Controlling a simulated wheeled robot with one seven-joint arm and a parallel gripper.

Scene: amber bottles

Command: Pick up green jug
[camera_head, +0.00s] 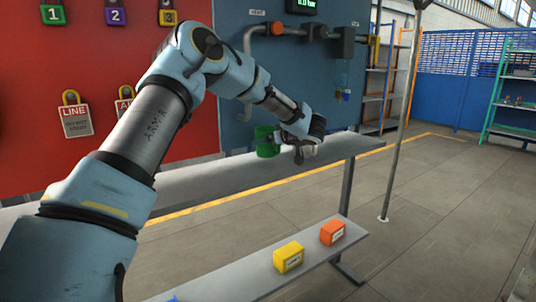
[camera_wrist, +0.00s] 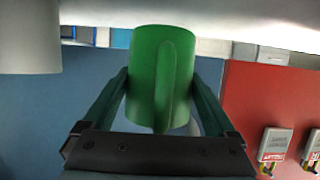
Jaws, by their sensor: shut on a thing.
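The green jug (camera_head: 267,142) is at the end of my arm in the head view, just above the grey bench top (camera_head: 205,184). In the wrist view the green jug (camera_wrist: 162,78) sits between the two fingers of my gripper (camera_wrist: 162,98), with its raised handle facing the camera. The fingers press on both sides of the jug. In the head view my gripper (camera_head: 285,141) is partly hidden by my own wrist. I cannot tell whether the jug's base touches the bench.
A yellow box (camera_head: 288,257) and an orange box (camera_head: 332,232) stand on the lower shelf (camera_head: 240,280). A blue panel with pipes (camera_head: 300,75) and a red lockout board (camera_head: 90,60) rise behind the bench. A thin grey pole (camera_head: 400,120) stands to the right. The floor beyond is clear.

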